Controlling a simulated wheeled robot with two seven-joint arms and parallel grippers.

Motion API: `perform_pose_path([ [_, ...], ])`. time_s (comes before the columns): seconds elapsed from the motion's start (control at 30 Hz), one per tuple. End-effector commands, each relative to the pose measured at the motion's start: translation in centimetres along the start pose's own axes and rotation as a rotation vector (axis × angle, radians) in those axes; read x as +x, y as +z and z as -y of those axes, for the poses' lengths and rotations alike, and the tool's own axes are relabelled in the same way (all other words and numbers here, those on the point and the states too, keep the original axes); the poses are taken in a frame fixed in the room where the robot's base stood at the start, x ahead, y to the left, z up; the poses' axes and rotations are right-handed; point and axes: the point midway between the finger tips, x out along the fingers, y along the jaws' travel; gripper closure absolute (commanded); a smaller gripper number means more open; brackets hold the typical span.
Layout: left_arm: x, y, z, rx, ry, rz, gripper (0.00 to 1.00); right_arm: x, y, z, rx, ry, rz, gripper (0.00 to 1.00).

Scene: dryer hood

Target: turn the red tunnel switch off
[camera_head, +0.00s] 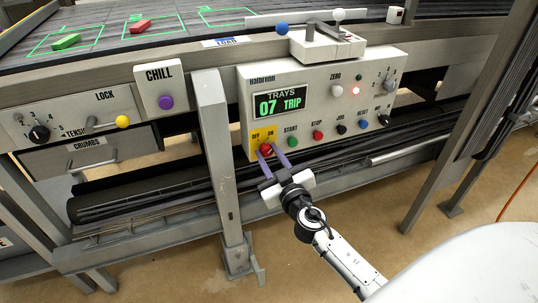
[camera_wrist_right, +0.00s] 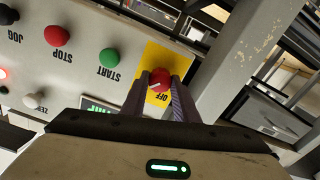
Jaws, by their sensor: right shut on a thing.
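The red switch (camera_head: 266,149) is a round knob on a yellow plate at the lower left of the grey control panel. OFF and ON labels stand above it in the head view. My right gripper (camera_head: 268,152) reaches up from below and is shut on the knob, a purple finger on each side. In the right wrist view, the red knob (camera_wrist_right: 160,80) sits between the fingertips, over the yellow plate (camera_wrist_right: 180,61). A short pale mark shows on its face; which label it points to is hard to tell. My left gripper is not in view.
Right of the switch are a green START button (camera_head: 292,142), a red STOP button (camera_head: 318,135) and other buttons. The display (camera_head: 279,102) reads "TRAYS 07 TRIP". A grey post (camera_head: 217,160) stands just left of the panel. Open floor lies below right.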

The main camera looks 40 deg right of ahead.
Motion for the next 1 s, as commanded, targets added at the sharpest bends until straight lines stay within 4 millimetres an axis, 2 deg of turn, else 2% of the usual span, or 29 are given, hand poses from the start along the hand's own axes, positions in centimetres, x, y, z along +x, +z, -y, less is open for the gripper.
perform_pose_path([
  [0.37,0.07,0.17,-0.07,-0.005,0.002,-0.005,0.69,-0.04,0.13,0.06,-0.196,0.0,0.0,0.95],
  [1.0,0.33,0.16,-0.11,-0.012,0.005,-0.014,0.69,-0.04,0.11,0.11,-0.798,-0.001,0.001,0.95],
])
